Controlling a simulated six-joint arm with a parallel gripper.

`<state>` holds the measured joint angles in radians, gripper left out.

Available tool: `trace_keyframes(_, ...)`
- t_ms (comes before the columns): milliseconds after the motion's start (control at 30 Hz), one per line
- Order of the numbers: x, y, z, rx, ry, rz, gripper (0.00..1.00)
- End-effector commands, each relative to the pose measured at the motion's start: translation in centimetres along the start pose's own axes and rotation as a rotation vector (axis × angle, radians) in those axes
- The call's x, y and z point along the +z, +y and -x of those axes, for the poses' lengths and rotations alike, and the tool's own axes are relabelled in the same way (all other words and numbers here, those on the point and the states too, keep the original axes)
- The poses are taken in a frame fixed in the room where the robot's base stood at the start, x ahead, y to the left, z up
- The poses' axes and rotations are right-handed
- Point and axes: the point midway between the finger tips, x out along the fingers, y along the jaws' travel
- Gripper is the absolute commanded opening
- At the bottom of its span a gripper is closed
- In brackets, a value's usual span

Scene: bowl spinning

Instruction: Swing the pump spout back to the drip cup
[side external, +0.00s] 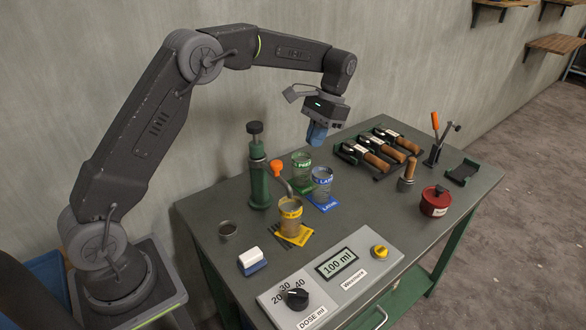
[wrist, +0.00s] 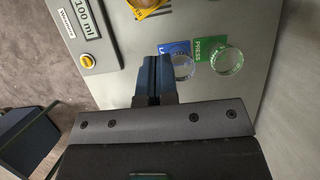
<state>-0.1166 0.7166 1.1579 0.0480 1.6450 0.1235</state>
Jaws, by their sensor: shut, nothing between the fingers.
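The pump (side external: 258,185) is an upright green cylinder with a black knob on top, on the left part of the bench. Its grey curved spout (side external: 287,187), beside an orange ball (side external: 277,168), reaches right and ends over the yellow-banded beaker (side external: 290,216). What I take for the drip cup (side external: 228,229) is a small dark round cup left of that beaker, apart from the spout. My gripper (side external: 316,136) is above the back of the bench, right of the pump, with its blue fingers shut and empty. In the wrist view the fingers (wrist: 153,80) are together; pump and spout are not visible.
A green-banded beaker (side external: 301,172) and a blue-banded beaker (side external: 321,184) stand right of the spout. A control panel (side external: 330,276) lies at the front, with a blue-and-white block (side external: 252,261) beside it. Wooden-handled tools (side external: 376,160) and a red pot (side external: 435,202) are at right.

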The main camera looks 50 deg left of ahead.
Motion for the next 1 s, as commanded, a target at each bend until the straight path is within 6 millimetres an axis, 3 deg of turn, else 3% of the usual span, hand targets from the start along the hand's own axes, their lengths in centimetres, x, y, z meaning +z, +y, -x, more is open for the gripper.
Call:
trace_keyframes(333, 0.1, 0.0, -7.3, 0.001, -0.004, 0.001, 0.00)
trace_keyframes(633, 3.2, 0.0, -8.2, 0.000, 0.001, 0.001, 0.00)
trace_keyframes(1000, 3.8, 0.0, -8.4, 0.000, 0.000, 0.000, 0.00)
